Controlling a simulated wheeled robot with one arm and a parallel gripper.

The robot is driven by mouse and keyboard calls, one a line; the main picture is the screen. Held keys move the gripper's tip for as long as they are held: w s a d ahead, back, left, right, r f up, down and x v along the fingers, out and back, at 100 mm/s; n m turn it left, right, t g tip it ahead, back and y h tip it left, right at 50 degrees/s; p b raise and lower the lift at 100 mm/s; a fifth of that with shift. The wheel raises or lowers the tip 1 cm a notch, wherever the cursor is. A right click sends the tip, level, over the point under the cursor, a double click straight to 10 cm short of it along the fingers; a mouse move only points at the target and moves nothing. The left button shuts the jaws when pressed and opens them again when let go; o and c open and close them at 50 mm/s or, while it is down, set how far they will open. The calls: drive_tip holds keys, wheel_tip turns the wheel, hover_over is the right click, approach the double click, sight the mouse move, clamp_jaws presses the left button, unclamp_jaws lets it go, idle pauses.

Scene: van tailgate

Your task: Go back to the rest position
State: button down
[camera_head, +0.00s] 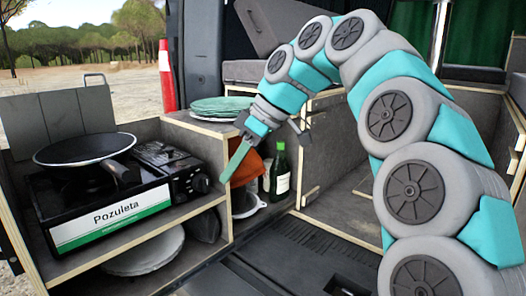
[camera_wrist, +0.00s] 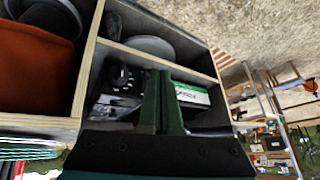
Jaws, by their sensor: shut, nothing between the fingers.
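My gripper (camera_head: 238,162) is shut and empty in the head view. Its teal fingers point down and left, in front of the wooden cabinet, between the stove and the green bottle as pictured. My grey and teal arm arches from the right side over to the gripper. In the wrist view the fingers of my gripper (camera_wrist: 162,98) stand close together, with the stove (camera_wrist: 190,95) on its shelf behind them.
The stove (camera_head: 110,215) with a black pan (camera_head: 84,149) stands at left. Green plates (camera_head: 221,105) are stacked on the cabinet top. A green bottle (camera_head: 280,172) and an orange item (camera_head: 247,169) are in the compartment by my gripper. Plates (camera_head: 145,255) lie under the stove.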

drive_tip(key=s+d+f+m+g+h, duration=0.1)
drive_tip(key=s+d+f+m+h, duration=0.2)
drive_tip(key=s+d+f+m, duration=0.4)
drive_tip(key=s+d+f+m+h, duration=0.3)
drive_tip(key=s+d+f+m, duration=0.5)
drive_tip(key=s+d+f, duration=0.7)
drive_tip(key=s+f, duration=0.6)
drive_tip(key=s, duration=0.2)
drive_tip(key=shift+s+d+g+h, duration=0.15)
drive_tip(key=shift+s+g+h, duration=0.15)
drive_tip(key=shift+g, duration=0.1)
drive_tip(key=shift+f, duration=0.1)
